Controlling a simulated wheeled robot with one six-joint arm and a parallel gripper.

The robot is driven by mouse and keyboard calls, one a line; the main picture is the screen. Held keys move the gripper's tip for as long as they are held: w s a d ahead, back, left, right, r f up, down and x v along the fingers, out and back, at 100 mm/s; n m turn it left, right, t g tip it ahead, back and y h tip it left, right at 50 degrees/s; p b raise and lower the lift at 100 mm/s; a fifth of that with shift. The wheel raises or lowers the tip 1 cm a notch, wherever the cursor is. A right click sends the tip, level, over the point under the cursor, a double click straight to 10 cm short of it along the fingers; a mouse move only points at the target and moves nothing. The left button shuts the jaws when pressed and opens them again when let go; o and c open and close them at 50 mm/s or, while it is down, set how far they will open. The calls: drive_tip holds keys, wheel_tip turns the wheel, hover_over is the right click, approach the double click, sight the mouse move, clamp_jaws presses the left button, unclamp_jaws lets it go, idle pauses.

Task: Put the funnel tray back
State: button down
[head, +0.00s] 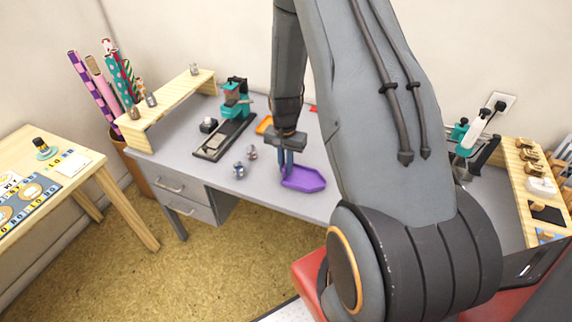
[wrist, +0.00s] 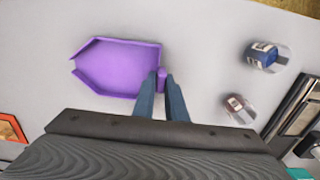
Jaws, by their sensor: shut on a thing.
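The funnel tray (head: 304,179) is purple and shallow, with a pointed pouring end, and is at the front part of the grey desk. In the wrist view the tray (wrist: 118,66) shows its open inside, with the spout pointing left. My gripper (head: 286,172) reaches down at the tray's left end in the head view. In the wrist view my gripper (wrist: 162,82) has its two blue-grey fingers shut on a small purple tab at the tray's end. The tray looks level and empty. I cannot tell whether it touches the desk.
Two small jars (head: 239,170) (head: 252,152) stand left of the tray on the desk (head: 265,181). A teal press (head: 236,98) stands behind them. An orange-edged item (head: 264,124) lies behind my gripper. A wooden shelf (head: 172,100) is at the back left.

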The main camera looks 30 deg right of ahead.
drive_tip(key=shift+f, duration=0.1)
drive_tip(key=c, duration=2.2)
unclamp_jaws()
drive_tip(key=shift+f, duration=0.1)
drive_tip(key=o, duration=0.4)
wheel_tip(320, 180, up, 12)
drive_tip(key=b, duration=0.4)
drive_tip(key=s+a+r+n, duration=0.4)
drive_tip(key=s+a+n, duration=0.1)
drive_tip(key=s+a, duration=0.2)
drive_tip(key=s+a+r+n+t, duration=0.1)
drive_tip(key=s+a+r+n, duration=0.3)
drive_tip(key=s+a, duration=0.4)
drive_tip(key=shift+r+n+t, duration=0.3)
drive_tip(key=shift+n, duration=0.4)
drive_tip(key=shift+f, duration=0.1)
